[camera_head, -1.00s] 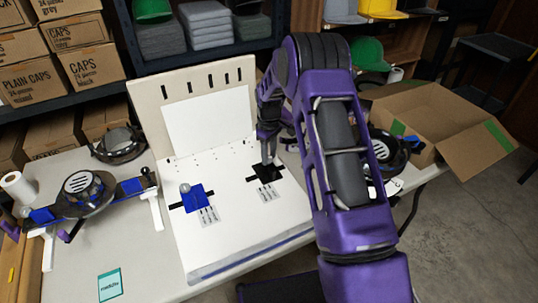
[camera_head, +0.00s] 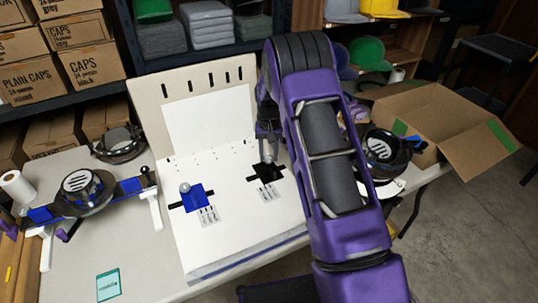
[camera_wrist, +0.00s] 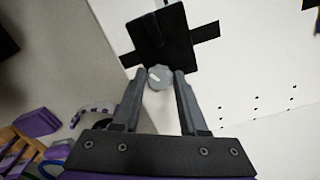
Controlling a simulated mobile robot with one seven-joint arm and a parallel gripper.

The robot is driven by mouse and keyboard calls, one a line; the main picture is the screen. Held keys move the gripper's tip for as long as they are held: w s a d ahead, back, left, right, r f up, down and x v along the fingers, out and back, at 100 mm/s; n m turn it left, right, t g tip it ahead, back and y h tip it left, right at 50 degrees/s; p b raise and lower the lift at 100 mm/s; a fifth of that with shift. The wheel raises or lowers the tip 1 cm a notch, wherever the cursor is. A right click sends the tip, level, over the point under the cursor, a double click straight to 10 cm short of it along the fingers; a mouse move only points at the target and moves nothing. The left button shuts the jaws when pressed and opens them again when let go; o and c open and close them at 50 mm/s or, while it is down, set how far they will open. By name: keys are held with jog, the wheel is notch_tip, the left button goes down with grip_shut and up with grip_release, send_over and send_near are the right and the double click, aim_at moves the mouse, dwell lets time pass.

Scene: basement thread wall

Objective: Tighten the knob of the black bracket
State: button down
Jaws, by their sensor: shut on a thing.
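The black bracket (camera_head: 267,171) lies on the white board, right of the blue bracket (camera_head: 194,198). In the wrist view the black bracket (camera_wrist: 165,38) is a dark square plate with arms, and its round grey knob (camera_wrist: 159,77) sits at its near edge with a light mark on top. My gripper (camera_wrist: 160,76) is shut on the knob, one finger on each side. In the head view my gripper (camera_head: 268,150) points down at the black bracket, and my purple arm hides what lies to its right.
The white board (camera_head: 240,225) has an upright slotted panel (camera_head: 210,118) behind it. A stand with a round black fixture (camera_head: 83,188) is at left. Another round fixture (camera_head: 383,147) and an open cardboard box (camera_head: 440,125) are at right.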

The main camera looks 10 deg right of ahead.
aim_at(268, 158)
jog(key=m, duration=0.5)
dwell(0.5)
jog(key=shift+c, duration=2.2)
grip_release()
jog(key=shift+a, duration=0.1)
notch_tip(268, 158, up, 17)
jog(key=p, duration=0.2)
jog(key=shift+r, duration=0.2)
